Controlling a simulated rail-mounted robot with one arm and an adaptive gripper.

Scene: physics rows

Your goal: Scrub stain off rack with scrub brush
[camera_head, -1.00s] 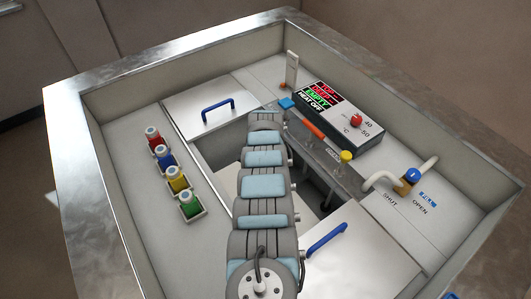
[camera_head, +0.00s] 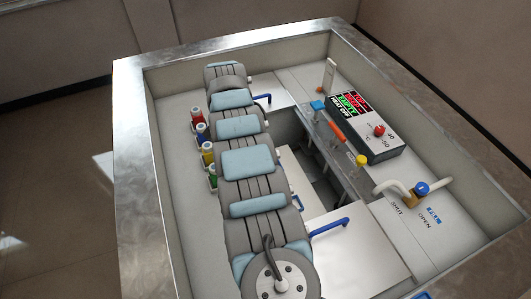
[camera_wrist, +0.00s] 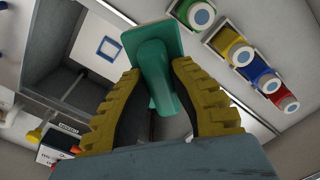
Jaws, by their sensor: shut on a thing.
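My gripper (camera_wrist: 160,100) has two yellow ribbed fingers in the wrist view. It is shut on a teal-green scrub brush (camera_wrist: 155,55), with its handle between the fingers and its flat wide end pointing away. The brush shows only from the handle side. In the head view my arm hides the gripper and brush. No rack or stain can be made out for certain. A blue square outline (camera_wrist: 108,48) shows on a pale surface beyond the brush in the wrist view; I cannot tell what it is.
Red, blue, yellow and green bottles (camera_head: 201,131) stand in holders on the left ledge, partly behind my arm. An open basin (camera_head: 310,160) lies right of the arm. A control box (camera_head: 365,125), a blue-handled lid (camera_head: 350,255) and a pipe valve (camera_head: 421,188) are at the right.

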